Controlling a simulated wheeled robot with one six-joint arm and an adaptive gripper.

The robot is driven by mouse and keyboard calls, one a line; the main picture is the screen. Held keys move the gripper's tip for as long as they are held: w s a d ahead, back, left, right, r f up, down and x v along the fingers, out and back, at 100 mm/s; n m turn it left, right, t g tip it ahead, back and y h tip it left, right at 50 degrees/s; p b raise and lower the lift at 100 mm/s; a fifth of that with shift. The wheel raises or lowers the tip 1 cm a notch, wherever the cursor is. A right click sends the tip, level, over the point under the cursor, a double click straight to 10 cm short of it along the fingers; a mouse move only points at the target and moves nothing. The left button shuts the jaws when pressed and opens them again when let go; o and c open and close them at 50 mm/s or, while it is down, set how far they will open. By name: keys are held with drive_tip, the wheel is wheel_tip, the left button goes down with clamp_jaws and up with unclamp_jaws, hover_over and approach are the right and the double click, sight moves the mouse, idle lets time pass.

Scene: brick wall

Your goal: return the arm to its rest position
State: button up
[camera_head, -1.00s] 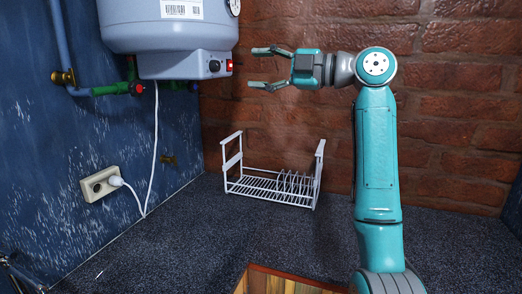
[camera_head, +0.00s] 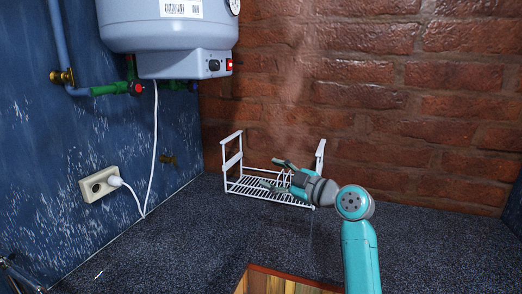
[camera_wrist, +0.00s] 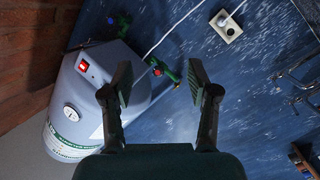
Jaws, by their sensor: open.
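My gripper (camera_head: 275,174) is in the head view, low in front of the white dish rack, with its fingers pointing left. Its two fingers are spread apart and hold nothing. It overlaps the right part of the rack in the picture; I cannot tell whether it touches it.
The white dish rack (camera_head: 233,160) stands on the dark speckled counter (camera_head: 160,245) by the brick wall. A grey water heater (camera_head: 165,35) with a lit red switch hangs upper left. A socket (camera_head: 100,184) with a white cable is on the blue wall. The counter's right side is clear.

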drive_tip(key=s+d+f+m+t+h, duration=0.1)
drive_tip(key=s+d+f+m+h, duration=0.3)
drive_tip(key=f, duration=0.6)
drive_tip(key=s+d+f+m+t+h, duration=0.1)
drive_tip(key=s+f+m, duration=0.3)
drive_tip(key=f, duration=0.7)
drive_tip(key=s+d+f+m+t+h, duration=0.1)
drive_tip(key=s+d+f+m+h, duration=0.1)
drive_tip(key=s+f, duration=0.6)
drive_tip(key=s+d+f+m+h, duration=0.3)
drive_tip(key=s+f, duration=0.6)
drive_tip(key=f, duration=0.1)
drive_tip(key=s+d+f+m+h, duration=0.1)
drive_tip(key=s+d+m, duration=0.1)
drive_tip(key=s, duration=0.8)
drive_tip(key=s+d+f+m+h, duration=0.2)
drive_tip(key=s, duration=0.9)
drive_tip(key=s+r, duration=0.4)
drive_tip(key=s, duration=0.5)
drive_tip(key=s+d+r+m, duration=0.1)
drive_tip(key=s+r, duration=0.4)
drive_tip(key=s, duration=0.3)
drive_tip(key=shift+s+r+h, duration=0.15)
drive_tip(key=shift+s+h, duration=0.15)
drive_tip(key=shift+s, duration=0.05)
